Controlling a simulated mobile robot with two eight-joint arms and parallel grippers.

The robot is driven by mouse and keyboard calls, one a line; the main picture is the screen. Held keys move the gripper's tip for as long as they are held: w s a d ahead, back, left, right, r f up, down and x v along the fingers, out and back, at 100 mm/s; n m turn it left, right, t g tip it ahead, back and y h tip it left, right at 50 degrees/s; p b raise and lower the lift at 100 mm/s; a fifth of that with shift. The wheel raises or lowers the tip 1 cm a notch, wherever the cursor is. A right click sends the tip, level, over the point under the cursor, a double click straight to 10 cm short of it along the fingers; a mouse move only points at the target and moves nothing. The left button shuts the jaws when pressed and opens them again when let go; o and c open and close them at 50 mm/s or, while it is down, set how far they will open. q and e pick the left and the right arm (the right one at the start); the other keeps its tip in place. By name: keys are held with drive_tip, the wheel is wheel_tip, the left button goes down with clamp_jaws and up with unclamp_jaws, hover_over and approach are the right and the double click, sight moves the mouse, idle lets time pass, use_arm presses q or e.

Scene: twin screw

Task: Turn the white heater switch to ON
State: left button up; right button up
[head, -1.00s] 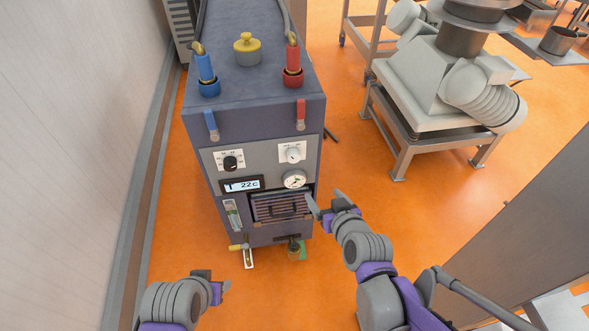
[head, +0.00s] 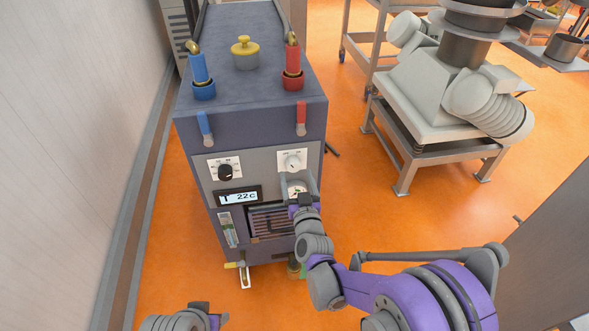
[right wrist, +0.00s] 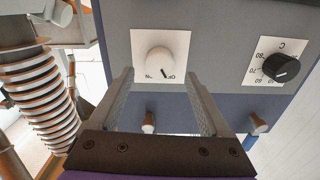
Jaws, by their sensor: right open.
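The white heater switch (head: 292,161) is a round knob on a white plate at the upper right of the machine's front panel. It also shows in the right wrist view (right wrist: 159,60), where the picture is upside down and the knob's dark mark points toward the OFF lettering. My right gripper (head: 298,181) is open and empty in front of the panel, just below the knob in the head view. In the right wrist view its fingers (right wrist: 158,82) stand apart with the knob beyond the gap, not visibly touched. My left gripper (head: 209,312) is low at the bottom edge, partly cut off.
A black dial (head: 225,172) sits left of the switch, with a 22c display (head: 238,196) below. Blue (head: 204,124) and red (head: 301,117) handles hang above.

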sight(294, 168)
drive_tip(key=shift+w+a, duration=0.2)
drive_tip(key=shift+w, duration=0.8)
drive_tip(key=shift+w+a, duration=0.15)
drive_tip(key=shift+w, duration=0.85)
clamp_jaws()
